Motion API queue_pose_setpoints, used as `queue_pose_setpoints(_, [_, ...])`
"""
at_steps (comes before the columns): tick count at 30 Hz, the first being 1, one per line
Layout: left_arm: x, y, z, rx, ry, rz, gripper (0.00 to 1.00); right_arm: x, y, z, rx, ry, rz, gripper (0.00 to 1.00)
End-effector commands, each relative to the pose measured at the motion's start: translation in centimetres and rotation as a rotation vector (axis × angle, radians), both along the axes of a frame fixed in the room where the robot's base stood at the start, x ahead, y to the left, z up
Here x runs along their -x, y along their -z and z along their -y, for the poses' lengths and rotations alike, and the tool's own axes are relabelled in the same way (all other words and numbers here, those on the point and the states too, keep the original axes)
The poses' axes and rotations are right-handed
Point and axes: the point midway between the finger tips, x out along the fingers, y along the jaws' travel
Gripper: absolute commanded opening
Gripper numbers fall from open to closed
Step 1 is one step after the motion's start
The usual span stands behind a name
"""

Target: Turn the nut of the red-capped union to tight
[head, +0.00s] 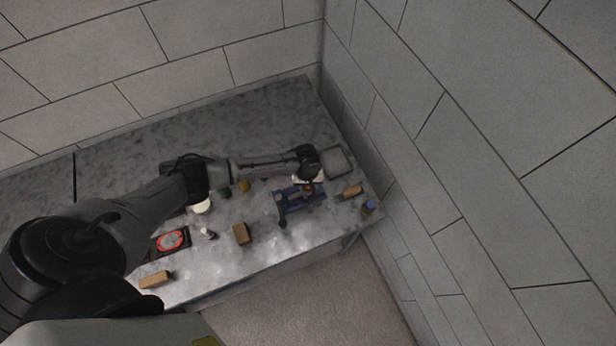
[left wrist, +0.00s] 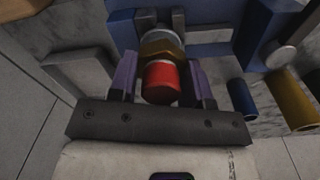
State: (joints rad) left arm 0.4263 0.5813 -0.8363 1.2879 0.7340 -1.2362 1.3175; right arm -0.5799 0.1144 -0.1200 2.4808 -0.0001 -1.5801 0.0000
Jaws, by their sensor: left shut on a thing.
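In the left wrist view the union's red cap (left wrist: 162,83) points toward the camera, with a brass-coloured nut (left wrist: 161,48) right behind it. A pale, silvery part of the union (left wrist: 157,33) sits behind the nut, in front of a blue fixture (left wrist: 215,30). My left gripper (left wrist: 160,58) has its purple fingers on both sides of the nut and is shut on it. In the head view my left gripper (head: 308,182) is over the blue fixture (head: 293,206) near the bench's right end and hides most of the union. My right gripper is not in view.
The grey bench (head: 130,140) meets block walls behind and at right. A grey tray (head: 338,160), a wooden block (head: 349,192) and a blue cylinder (head: 368,207) are close to the fixture. A brown block (head: 241,233) and a red round item (head: 171,240) lie further left.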

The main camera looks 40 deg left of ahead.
Motion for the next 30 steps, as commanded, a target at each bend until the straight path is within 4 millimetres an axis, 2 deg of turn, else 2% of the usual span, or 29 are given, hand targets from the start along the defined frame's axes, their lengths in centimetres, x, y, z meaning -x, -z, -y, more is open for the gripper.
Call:
queue_pose_setpoints(1, [0.1,-0.4,0.1,0.001,0.037,-0.002,0.21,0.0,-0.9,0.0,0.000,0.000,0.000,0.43])
queue_pose_setpoints(9, [-0.1,-0.3,0.2,-0.006,0.295,0.001,0.21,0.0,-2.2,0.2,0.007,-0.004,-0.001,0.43])
queue_pose_setpoints(30, [-0.2,-0.1,0.4,-0.026,0.961,0.007,0.21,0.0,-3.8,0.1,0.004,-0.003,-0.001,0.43])
